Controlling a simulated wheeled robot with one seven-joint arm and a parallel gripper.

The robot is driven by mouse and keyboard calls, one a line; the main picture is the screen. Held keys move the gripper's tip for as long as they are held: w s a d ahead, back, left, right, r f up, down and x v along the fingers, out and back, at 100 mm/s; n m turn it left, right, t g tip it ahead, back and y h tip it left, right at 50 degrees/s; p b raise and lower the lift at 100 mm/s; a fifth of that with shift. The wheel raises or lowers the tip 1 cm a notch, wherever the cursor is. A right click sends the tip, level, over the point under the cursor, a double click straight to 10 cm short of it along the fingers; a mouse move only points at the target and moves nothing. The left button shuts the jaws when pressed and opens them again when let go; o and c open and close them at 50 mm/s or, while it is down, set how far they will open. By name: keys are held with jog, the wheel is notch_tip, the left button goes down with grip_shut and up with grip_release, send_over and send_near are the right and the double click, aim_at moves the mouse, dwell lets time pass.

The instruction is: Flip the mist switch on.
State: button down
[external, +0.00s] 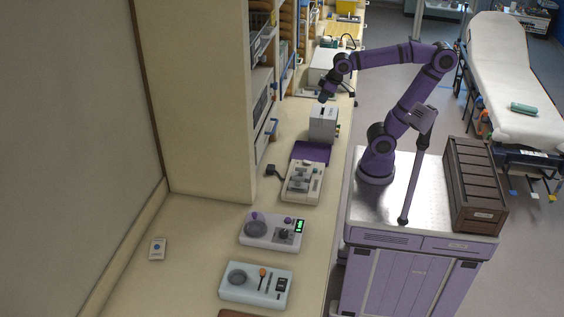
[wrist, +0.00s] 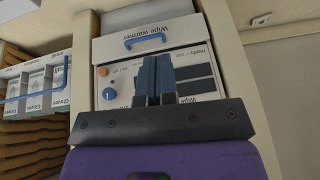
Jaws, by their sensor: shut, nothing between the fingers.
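I cannot read a mist label in either view. Several small devices with controls stand on the counter: a pale blue box (external: 240,296) with an orange-tipped lever (external: 262,272), a lavender-grey box (external: 258,240) with a dark knob and green display, and a cream box (external: 313,195) with grey levers. Which one bears the mist switch I cannot tell. My gripper (external: 322,99) is above the counter, over a small grey box (external: 323,121), far beyond these devices. In the wrist view my gripper (wrist: 155,57) is shut and empty, its fingers in front of a wipe warmer's panel (wrist: 117,83).
The wipe warmer has a blue knob (wrist: 109,93) and an orange light or button (wrist: 103,71). Glove boxes (wrist: 36,85) stand on a shelf beside it. Tall shelving (external: 205,100) borders the counter (external: 190,215). A brown crate (external: 470,180) sits beside my arm.

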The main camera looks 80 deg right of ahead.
jog(key=w+a+r+g, duration=0.1)
jog(key=w+a+r, duration=0.1)
jog(key=w+a, duration=0.6)
jog(key=w+a+f+g+y, duration=0.1)
jog(key=w+a, duration=0.3)
jog(key=a, duration=0.4)
jog(key=w+a+f, duration=0.1)
jog(key=w+a, duration=0.2)
jog(key=a, duration=0.5)
jog(key=g, duration=0.3)
send_over(280, 287)
jog(key=d, duration=0.3)
notch_tip(280, 287, down, 22)
jog(key=shift+a, duration=0.25)
jog(key=shift+r, duration=0.1)
jog(key=f, duration=0.4)
jog(key=a+f, duration=0.1)
jog(key=f, duration=0.4)
jog(key=a+f, duration=0.1)
jog(key=f, duration=0.3)
jog(key=shift+f, duration=0.4)
